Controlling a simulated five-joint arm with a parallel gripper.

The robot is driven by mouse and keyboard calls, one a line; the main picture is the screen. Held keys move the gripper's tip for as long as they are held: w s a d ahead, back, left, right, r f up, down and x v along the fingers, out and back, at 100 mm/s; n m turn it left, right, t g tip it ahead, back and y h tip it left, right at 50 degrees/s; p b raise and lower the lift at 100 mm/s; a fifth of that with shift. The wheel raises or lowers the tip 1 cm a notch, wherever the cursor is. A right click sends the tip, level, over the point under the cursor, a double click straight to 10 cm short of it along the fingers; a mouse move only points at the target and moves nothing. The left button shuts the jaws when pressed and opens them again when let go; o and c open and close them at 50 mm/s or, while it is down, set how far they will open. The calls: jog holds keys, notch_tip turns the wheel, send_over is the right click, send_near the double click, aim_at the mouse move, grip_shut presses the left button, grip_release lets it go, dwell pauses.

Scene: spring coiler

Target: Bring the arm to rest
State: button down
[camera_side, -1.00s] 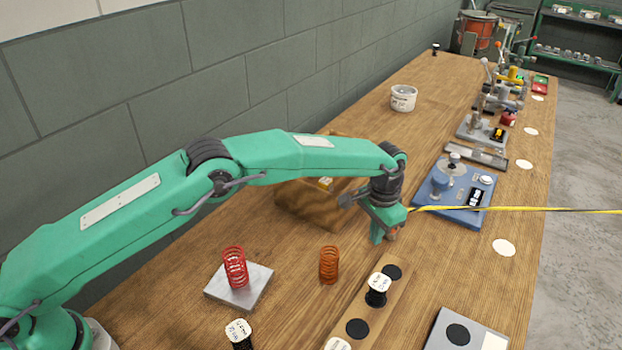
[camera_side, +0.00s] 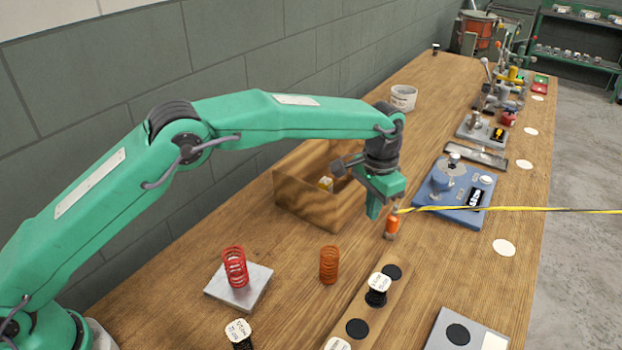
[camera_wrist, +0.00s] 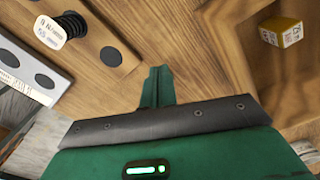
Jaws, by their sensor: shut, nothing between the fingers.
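My gripper (camera_side: 380,203) is green and hangs above the bench, between the wooden box and the blue device. It is shut and empty. In the wrist view its closed fingers (camera_wrist: 157,88) point over bare wood. A small orange bottle-like object (camera_side: 391,225) stands on the bench just right of and below the fingertips in the side view. Whether the fingers touch it cannot be told, but they hold nothing.
An open wooden box (camera_side: 300,200) holds a small yellow carton (camera_wrist: 284,31). A red coil (camera_side: 235,267) stands on a metal plate, with an orange coil (camera_side: 329,265) nearby. A black spool (camera_side: 377,290) sits on a wooden strip. A yellow-black tape (camera_side: 520,209) crosses beside the gripper over the blue device (camera_side: 455,212).

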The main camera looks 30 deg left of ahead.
jog(key=shift+r, duration=0.6)
jog(key=shift+r, duration=0.1)
jog(key=s+a+r+n+t, duration=0.1)
jog(key=s+a+r, duration=0.5)
jog(key=a+r, duration=0.3)
jog(key=s+a+r+n+t, duration=0.2)
jog(key=s+a+r, duration=0.3)
jog(key=a+r, duration=0.3)
jog(key=s+a+f+n+t, duration=0.1)
jog(key=s+a, duration=0.4)
jog(key=s, duration=0.6)
jog(key=s+a+f+n+t, duration=0.1)
jog(key=s+a+f, duration=0.1)
jog(key=s+a, duration=0.4)
jog(key=shift+s+a+t, duration=0.2)
jog(key=shift+s+t, duration=0.1)
jog(key=shift+s, duration=2.6)
